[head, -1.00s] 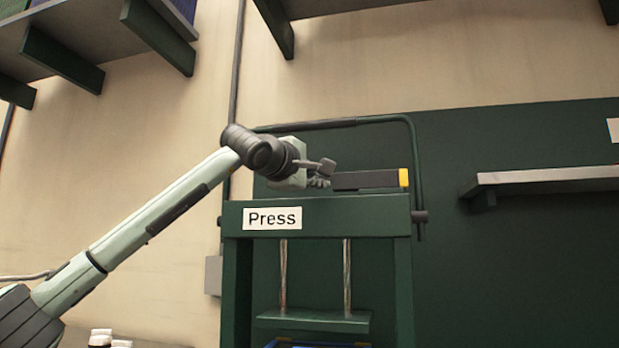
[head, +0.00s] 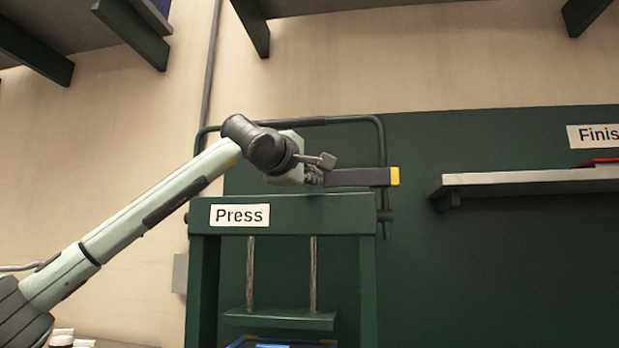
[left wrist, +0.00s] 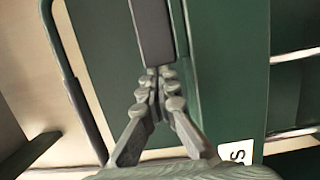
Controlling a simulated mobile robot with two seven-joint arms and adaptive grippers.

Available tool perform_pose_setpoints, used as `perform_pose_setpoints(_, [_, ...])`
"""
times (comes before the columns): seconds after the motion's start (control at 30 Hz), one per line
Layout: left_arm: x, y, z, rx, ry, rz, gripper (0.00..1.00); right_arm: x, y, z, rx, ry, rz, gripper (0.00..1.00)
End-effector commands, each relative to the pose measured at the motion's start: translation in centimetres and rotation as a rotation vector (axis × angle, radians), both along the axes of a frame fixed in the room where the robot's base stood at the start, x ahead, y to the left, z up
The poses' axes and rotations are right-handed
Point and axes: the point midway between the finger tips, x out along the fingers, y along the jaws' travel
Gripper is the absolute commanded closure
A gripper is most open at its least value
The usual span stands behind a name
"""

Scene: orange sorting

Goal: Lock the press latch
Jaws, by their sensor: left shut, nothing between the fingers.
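The press (head: 290,215) is a dark green frame with a white "Press" label. Its latch (head: 358,177) is a dark bar with a yellow end, lying along the top beam. The yellow end sticks out past the right edge of the frame. My left gripper (head: 322,172) is shut and empty at the left end of the bar. In the left wrist view, the closed fingertips (left wrist: 158,78) are at the near end of the bar (left wrist: 152,32); they look to be touching it. My right gripper is out of view.
A bent handle bar (head: 382,150) arches behind the press top. A shelf (head: 530,178) with a partly cut-off label above it is on the green wall at right. Other shelf brackets hang above. The space between the press and the right shelf is clear.

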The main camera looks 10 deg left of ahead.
Motion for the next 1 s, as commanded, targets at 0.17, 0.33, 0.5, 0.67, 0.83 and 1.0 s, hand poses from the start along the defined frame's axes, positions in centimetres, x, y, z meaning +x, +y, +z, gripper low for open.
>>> perform_pose_setpoints(0.17, [-0.2,-0.4,0.0,0.001,-0.002,-0.011,1.0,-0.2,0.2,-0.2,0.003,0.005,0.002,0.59])
perform_pose_setpoints(0.33, [-0.1,1.2,-0.1,-0.001,-0.001,-0.01,1.0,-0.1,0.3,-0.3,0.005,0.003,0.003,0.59])
perform_pose_setpoints(0.5, [-2.0,3.0,-0.3,0.0,-0.006,-0.014,1.0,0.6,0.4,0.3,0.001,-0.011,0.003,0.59])
perform_pose_setpoints(0.67, [-5.6,3.9,-0.3,0.0,-0.004,-0.012,1.0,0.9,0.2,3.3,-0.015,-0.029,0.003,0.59])
perform_pose_setpoints(0.83, [-8.3,4.7,-0.2,-0.001,-0.002,-0.01,1.0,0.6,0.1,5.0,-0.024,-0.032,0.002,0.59])
perform_pose_setpoints(1.0, [-9.6,5.0,-0.1,-0.002,-0.001,-0.01,1.0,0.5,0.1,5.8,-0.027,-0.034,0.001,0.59])
